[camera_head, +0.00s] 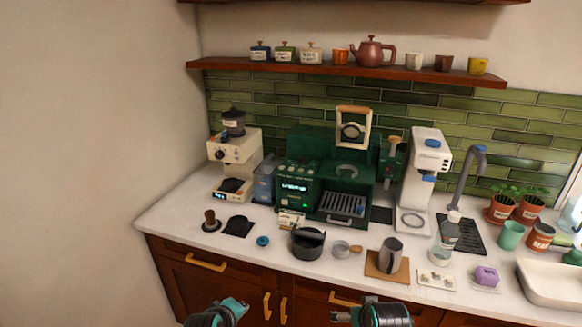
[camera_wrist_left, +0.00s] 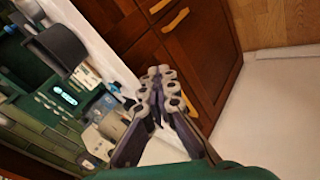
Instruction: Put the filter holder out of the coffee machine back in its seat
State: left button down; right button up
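The filter holder (camera_head: 341,249), a small grey metal cup with a short brownish handle, lies on the white counter in the head view. The green coffee machine (camera_head: 297,188) stands behind it, with a grey curved part (camera_head: 347,170) above its drip grille. My left gripper (camera_head: 232,307) is low in front of the counter, apart from the holder. In the left wrist view its fingers (camera_wrist_left: 160,92) meet at the tips with nothing seen between them. My right gripper (camera_head: 345,316) is at the bottom edge, in front of the counter; its fingers are unclear.
A black round container (camera_head: 308,246) with a bar stands just left of the holder. A grey pitcher (camera_head: 390,254) on a wooden board is to its right. A tamper (camera_head: 210,221) and blue disc (camera_head: 263,241) are further left. Drawer handles (camera_head: 206,262) line the cabinet front.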

pick_arm(q)
jog(key=a, duration=0.1)
jog(key=s+a+n+y, duration=0.1)
jog(key=a+n, duration=0.1)
jog(key=a, duration=0.1)
jog(key=shift+s+a+f+y, duration=0.1)
jog(key=shift+s+f+y, duration=0.1)
jog(key=shift+s+y, duration=0.15)
pick_arm(e)
jog(key=x, duration=0.3)
jog(key=shift+w+f, duration=0.2)
jog(key=shift+f, duration=0.05)
pick_arm(q)
jog(key=shift+w, duration=0.1)
